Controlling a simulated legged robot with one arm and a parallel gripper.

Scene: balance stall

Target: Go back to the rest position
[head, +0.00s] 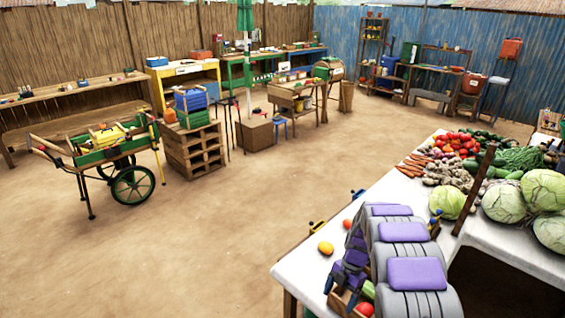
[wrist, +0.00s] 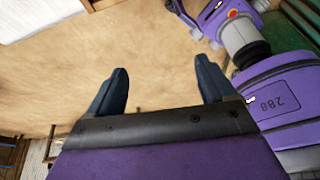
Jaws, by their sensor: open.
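My gripper (wrist: 160,88) shows in the wrist view with its two dark fingers apart and nothing between them. Beyond the fingers is bare sandy ground. A purple and grey part of my own body, marked with a number, fills the right side of that view. In the head view, purple and grey parts of mine cover the lower middle, in front of the white table (head: 392,190).
On the table are an orange-yellow fruit (head: 326,248), cabbages (head: 504,202), carrots (head: 411,166) and tomatoes (head: 459,143). A green cart (head: 100,155) and stacked pallets (head: 194,150) stand left. Workbenches line the fences. The sandy ground between is open.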

